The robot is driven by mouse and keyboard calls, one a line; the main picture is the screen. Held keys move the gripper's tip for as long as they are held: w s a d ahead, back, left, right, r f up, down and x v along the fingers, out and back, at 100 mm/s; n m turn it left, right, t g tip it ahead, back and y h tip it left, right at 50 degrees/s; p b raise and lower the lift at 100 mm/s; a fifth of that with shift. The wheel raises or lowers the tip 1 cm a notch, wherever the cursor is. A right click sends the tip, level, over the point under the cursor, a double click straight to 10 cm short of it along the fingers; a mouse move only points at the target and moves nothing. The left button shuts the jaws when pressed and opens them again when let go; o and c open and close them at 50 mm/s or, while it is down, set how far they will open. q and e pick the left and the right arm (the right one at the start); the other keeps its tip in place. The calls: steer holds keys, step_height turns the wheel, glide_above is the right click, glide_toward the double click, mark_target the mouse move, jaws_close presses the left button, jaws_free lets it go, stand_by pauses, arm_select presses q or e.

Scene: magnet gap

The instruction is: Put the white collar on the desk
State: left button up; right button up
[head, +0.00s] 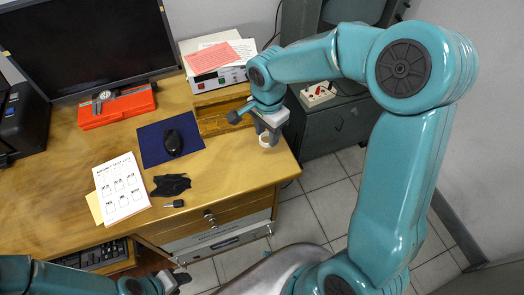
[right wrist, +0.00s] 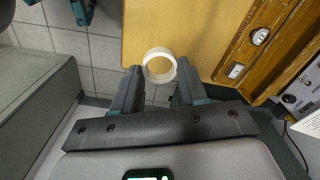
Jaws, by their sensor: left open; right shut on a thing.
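The white collar (head: 268,141) is a short ring at the right end of the wooden desk (head: 235,160). My right gripper (head: 269,135) is shut on it. In the right wrist view the collar (right wrist: 159,66) sits between the two fingertips, its hole facing the camera. There it overlaps the desk edge, with floor tiles showing behind its lower part. I cannot tell whether it touches the desk top. My left gripper (head: 177,280) is open and empty, low in front of the desk drawers, well away from the collar.
Bare desk top shows in front of the tray.

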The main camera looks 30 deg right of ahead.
glide_toward(267, 162)
step_height(267, 162, down, 5)
steer(key=shift+a+f, duration=0.1)
steer(key=shift+w+f, duration=0.15)
steer(key=shift+f, duration=0.15)
steer(key=shift+f+b, duration=0.2)
steer(key=shift+b, duration=0.25)
steer(key=o, duration=1)
steer(key=shift+r, duration=0.1)
step_height(267, 162, up, 12)
steer(key=shift+r+p, duration=0.15)
steer(key=shift+p, duration=0.45)
